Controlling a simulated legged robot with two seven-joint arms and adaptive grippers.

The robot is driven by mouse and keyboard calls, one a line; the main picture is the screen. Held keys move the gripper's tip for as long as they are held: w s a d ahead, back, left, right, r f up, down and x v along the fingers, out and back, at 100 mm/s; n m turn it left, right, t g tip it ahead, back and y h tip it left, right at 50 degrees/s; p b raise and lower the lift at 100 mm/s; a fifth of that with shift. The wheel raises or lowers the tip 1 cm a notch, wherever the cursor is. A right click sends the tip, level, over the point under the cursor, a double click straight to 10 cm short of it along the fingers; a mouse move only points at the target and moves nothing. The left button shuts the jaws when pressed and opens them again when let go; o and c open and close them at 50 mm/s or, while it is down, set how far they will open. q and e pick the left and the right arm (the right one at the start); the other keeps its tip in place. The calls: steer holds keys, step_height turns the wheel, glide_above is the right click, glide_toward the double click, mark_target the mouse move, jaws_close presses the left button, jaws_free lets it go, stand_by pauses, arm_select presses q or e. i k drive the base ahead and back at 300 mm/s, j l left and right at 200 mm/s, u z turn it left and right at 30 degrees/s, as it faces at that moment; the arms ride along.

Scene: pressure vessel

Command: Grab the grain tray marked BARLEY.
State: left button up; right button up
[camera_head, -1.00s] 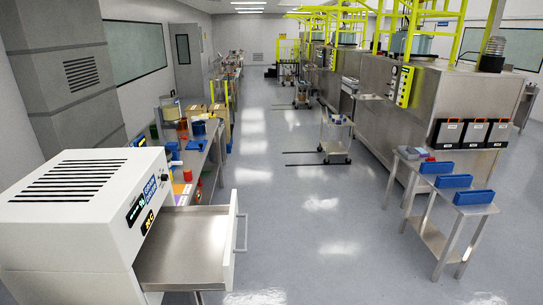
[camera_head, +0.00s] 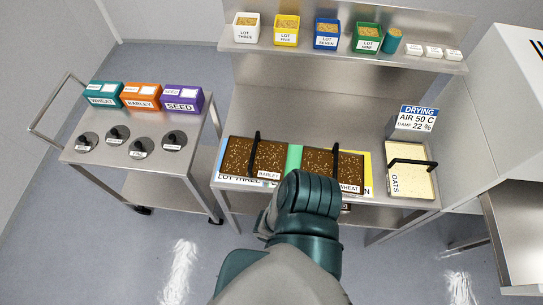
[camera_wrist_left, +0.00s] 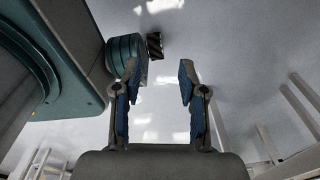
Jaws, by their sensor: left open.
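The BARLEY grain tray (camera_head: 239,157) is a dark brown, speckled tray with a black handle across it and a white label at its lower right. It lies on the metal bench, at the left of the trays in the head view. One of my arms rises from the bottom centre, its bent joint just right of and below this tray; no fingers show there. In the left wrist view my left gripper (camera_wrist_left: 157,82) is open and empty, with bare floor beyond its fingers. No tray shows in that view. My right gripper is not visible.
A WHEAT tray (camera_head: 350,165) lies right of BARLEY, partly covered by my arm, and a pale OATS tray (camera_head: 418,180) farther right. Lot boxes stand on the shelf (camera_head: 340,58) above. A cart (camera_head: 190,143) with bins is at left, a white machine (camera_head: 510,130) at right.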

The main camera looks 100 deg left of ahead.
mark_target(257, 158)
steer(key=u, duration=2.2)
